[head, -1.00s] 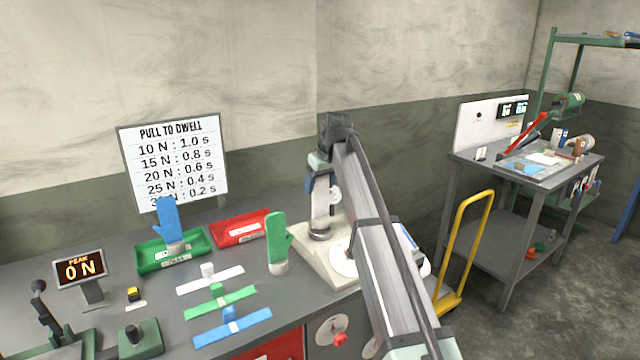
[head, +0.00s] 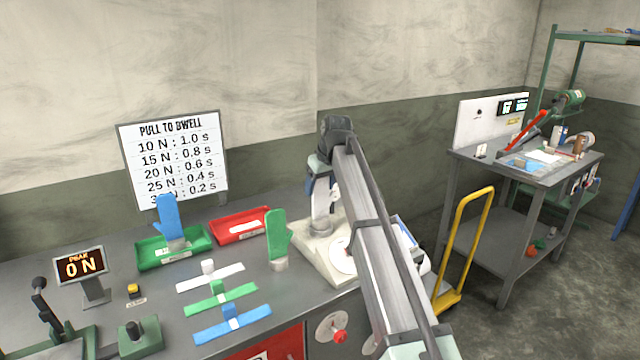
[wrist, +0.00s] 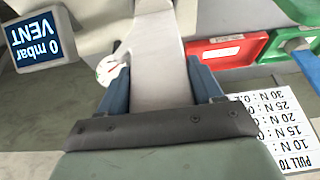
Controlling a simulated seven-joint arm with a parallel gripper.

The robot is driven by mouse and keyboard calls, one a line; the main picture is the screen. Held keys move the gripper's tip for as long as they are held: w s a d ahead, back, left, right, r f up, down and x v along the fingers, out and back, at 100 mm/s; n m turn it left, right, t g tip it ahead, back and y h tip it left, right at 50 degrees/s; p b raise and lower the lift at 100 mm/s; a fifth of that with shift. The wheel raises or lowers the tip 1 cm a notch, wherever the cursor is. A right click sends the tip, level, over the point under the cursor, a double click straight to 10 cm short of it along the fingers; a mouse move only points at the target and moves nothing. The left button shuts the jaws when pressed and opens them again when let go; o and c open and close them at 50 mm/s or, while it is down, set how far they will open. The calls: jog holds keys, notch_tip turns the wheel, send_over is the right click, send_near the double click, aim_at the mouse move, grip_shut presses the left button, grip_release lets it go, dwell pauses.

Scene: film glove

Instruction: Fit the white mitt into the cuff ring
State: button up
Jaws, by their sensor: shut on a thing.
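My gripper (head: 321,184) is over the pale stand right of the red tray in the head view. In the wrist view its two blue fingers (wrist: 160,72) are shut on the white mitt (wrist: 155,45), which extends away between them. In the head view the mitt (head: 320,207) points down below the fingers, partly hidden by my arm. A round grey cuff ring (head: 321,229) sits on the pale stand (head: 325,254) under the mitt. I cannot tell whether the mitt's lower end touches or enters the ring.
A green mitt (head: 278,235) stands upright just left of the stand. A blue mitt (head: 168,219) stands by the green tray (head: 150,266). A red tray (head: 224,238) lies behind. Coloured strips (head: 245,313) lie in front. A VENT display (wrist: 42,38) shows 0 mbar.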

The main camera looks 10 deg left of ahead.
jog(key=shift+f, duration=0.6)
jog(key=o, duration=1.4)
jog(key=shift+o, duration=0.2)
jog(key=v, duration=1.3)
jog(key=shift+d+r, duration=0.25)
jog(key=shift+r, duration=0.05)
jog(key=shift+s, duration=0.1)
